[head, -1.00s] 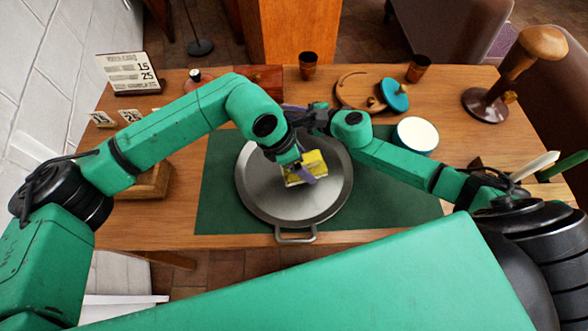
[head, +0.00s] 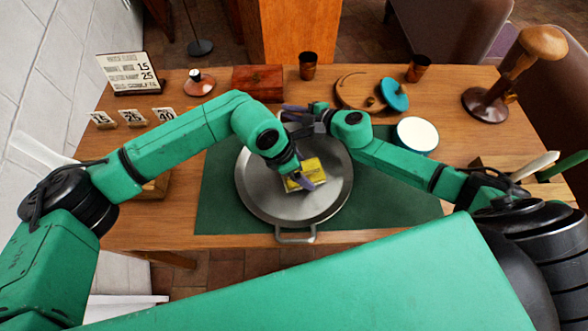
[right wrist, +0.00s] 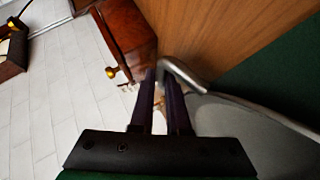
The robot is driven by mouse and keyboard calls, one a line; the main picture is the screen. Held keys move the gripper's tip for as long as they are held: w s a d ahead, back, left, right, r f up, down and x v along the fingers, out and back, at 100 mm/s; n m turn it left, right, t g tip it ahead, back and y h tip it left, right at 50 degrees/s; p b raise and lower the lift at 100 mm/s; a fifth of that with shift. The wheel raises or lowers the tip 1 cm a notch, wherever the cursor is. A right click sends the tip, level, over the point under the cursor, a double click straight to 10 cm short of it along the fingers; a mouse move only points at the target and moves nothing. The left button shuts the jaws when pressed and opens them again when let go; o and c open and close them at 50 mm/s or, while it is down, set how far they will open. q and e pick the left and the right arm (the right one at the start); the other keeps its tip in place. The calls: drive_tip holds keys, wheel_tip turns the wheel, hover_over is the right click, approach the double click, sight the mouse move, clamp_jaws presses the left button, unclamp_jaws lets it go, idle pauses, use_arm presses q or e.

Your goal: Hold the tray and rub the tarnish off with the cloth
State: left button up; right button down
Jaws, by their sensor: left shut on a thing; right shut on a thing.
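The round grey metal tray (head: 262,197) lies flat on a green mat (head: 388,203), with one handle toward me and the other at the far side. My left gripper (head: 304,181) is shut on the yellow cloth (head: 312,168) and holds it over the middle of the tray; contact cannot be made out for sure. My right gripper (head: 297,112) is at the tray's far edge, shut on the far handle, which shows by the fingers in the right wrist view (right wrist: 186,76). I cannot make out tarnish; the arms hide part of the tray.
A red-brown wooden box (head: 258,82), two copper cups (head: 308,65) and a round wooden piece with a teal disc (head: 394,94) stand at the back. A white-topped round thing (head: 416,134) is right of the tray. A wooden stand (head: 490,100) is far right.

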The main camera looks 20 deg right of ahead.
sight(308, 192)
use_arm(q)
drive_tip(key=shift+f, duration=0.65)
idle(1.4)
drive_tip(key=o, duration=0.6)
drive_tip(key=c, duration=0.6)
drive_tip(key=shift+s+a, duration=0.2)
drive_tip(key=shift+s, duration=0.45)
drive_tip(key=shift+s+a, duration=0.2)
drive_tip(key=shift+s, duration=0.5)
drive_tip(key=shift+s+a, duration=0.2)
drive_tip(key=shift+s, duration=0.45)
wheel_tip(308, 192, up, 7)
